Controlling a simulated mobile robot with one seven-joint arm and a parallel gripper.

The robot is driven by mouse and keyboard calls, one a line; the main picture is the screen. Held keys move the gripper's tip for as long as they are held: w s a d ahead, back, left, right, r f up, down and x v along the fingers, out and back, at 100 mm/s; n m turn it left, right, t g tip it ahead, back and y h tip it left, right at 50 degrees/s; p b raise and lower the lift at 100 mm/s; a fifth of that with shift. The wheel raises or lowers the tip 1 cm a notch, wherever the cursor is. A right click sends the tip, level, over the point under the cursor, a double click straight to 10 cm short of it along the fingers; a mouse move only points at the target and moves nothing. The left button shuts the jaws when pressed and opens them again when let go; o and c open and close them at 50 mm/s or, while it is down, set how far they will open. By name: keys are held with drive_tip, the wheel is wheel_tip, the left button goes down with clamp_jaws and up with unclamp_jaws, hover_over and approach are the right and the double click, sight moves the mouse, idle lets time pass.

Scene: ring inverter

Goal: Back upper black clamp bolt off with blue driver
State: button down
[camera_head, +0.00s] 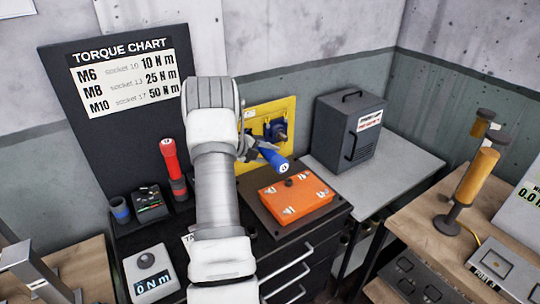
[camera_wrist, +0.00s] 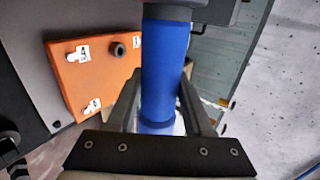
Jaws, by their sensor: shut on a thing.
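The blue driver (camera_head: 273,158) is in my gripper (camera_head: 254,151), in front of a yellow panel (camera_head: 288,108). Its blue end with a white mark points down and right. In the wrist view the blue driver (camera_wrist: 165,65) stands between the two dark fingers of my gripper (camera_wrist: 162,95), which are shut on it. Its far end meets a dark grey part at the top edge. A dark and blue fitting (camera_head: 277,130) sits on the yellow panel. I cannot make out the upper black clamp bolt; my arm and gripper cover part of the panel.
An orange case (camera_head: 298,200) lies on the dark cabinet below the driver. A red driver (camera_head: 170,158) stands at the left by the torque chart (camera_head: 125,75). A grey box (camera_head: 347,130) stands on the right-hand table.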

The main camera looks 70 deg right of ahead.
sight(272, 159)
drive_tip(key=shift+w+d+r, duration=0.25)
drive_tip(key=shift+w+d, duration=0.05)
drive_tip(key=shift+w, duration=0.1)
idle(1.4)
drive_tip(key=shift+s+a+f+b, duration=0.1)
drive_tip(key=shift+s+a+b, duration=0.05)
drive_tip(key=shift+s+a, duration=0.45)
drive_tip(key=shift+s+a+r+b, duration=0.1)
drive_tip(key=shift+s+a, duration=0.3)
drive_tip(key=shift+s, duration=0.4)
drive_tip(key=shift+s+a+f+b, duration=0.1)
drive_tip(key=shift+s+a+b, duration=0.05)
drive_tip(key=shift+s+a, duration=0.45)
drive_tip(key=shift+s, duration=0.1)
